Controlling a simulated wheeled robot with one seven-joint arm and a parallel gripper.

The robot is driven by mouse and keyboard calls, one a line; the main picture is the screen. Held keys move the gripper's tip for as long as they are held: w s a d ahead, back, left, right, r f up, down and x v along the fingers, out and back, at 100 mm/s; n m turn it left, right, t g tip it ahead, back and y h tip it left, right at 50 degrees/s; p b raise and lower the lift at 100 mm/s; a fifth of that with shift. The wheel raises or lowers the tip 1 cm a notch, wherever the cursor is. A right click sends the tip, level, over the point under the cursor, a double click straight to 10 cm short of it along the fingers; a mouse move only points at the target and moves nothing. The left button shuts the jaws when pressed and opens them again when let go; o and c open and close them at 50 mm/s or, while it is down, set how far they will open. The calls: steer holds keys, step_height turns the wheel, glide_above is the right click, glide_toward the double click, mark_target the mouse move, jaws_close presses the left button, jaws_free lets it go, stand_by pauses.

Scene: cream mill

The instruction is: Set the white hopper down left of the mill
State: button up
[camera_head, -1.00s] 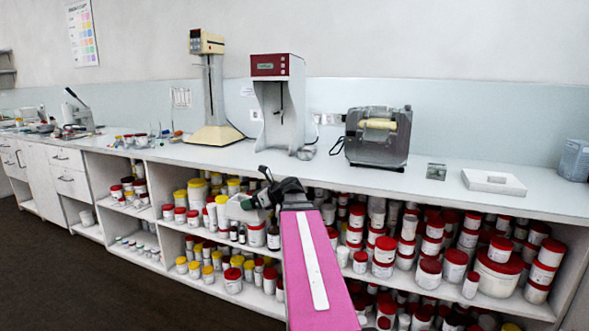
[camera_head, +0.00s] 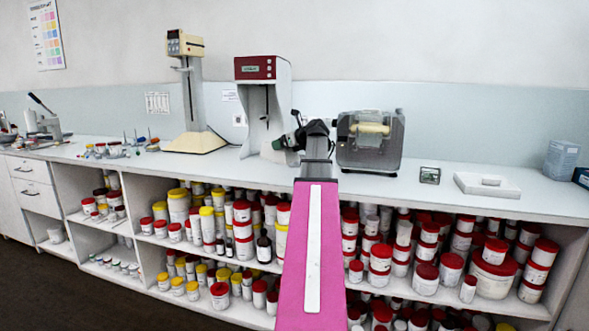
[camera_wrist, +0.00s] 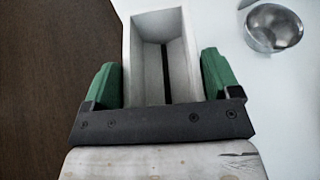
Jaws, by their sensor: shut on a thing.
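The white hopper is an open, box-like trough with a dark slot inside. In the wrist view its wall (camera_wrist: 187,60) stands between the two green fingers of my gripper (camera_wrist: 162,80), which is shut on it. In the head view my gripper (camera_head: 282,144) and the pale hopper (camera_head: 277,154) show small at the counter's front edge, partly hidden by my wrist. The mill (camera_head: 370,140), a clear-cased machine with a cream roller, stands on the counter just right of my gripper.
A red-topped mixer (camera_head: 255,67) stands left of the mill, behind the hopper, and a beige stand (camera_head: 197,141) further left. A metal bowl (camera_wrist: 273,27) shows on the white surface in the wrist view. A white tray (camera_head: 487,186) lies right of the mill. Shelves of jars fill the space below.

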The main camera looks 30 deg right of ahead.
steer(key=shift+w+d+f, duration=0.6)
steer(key=shift+d+f, duration=0.85)
steer(key=shift+f, duration=0.2)
steer(key=shift+w+d+f, duration=0.6)
steer(key=shift+d+f, duration=0.85)
steer(key=shift+f, duration=0.15)
steer(key=shift+w+d+f, duration=0.6)
steer(key=shift+d+f, duration=0.85)
steer(key=shift+f, duration=0.2)
steer(key=o, duration=0.8)
steer(key=shift+f, duration=0.1)
steer(key=shift+o, duration=0.2)
steer(key=shift+s+r, duration=0.1)
steer(key=shift+r, duration=0.1)
steer(key=v, duration=1.2)
steer(key=shift+f, duration=0.1)
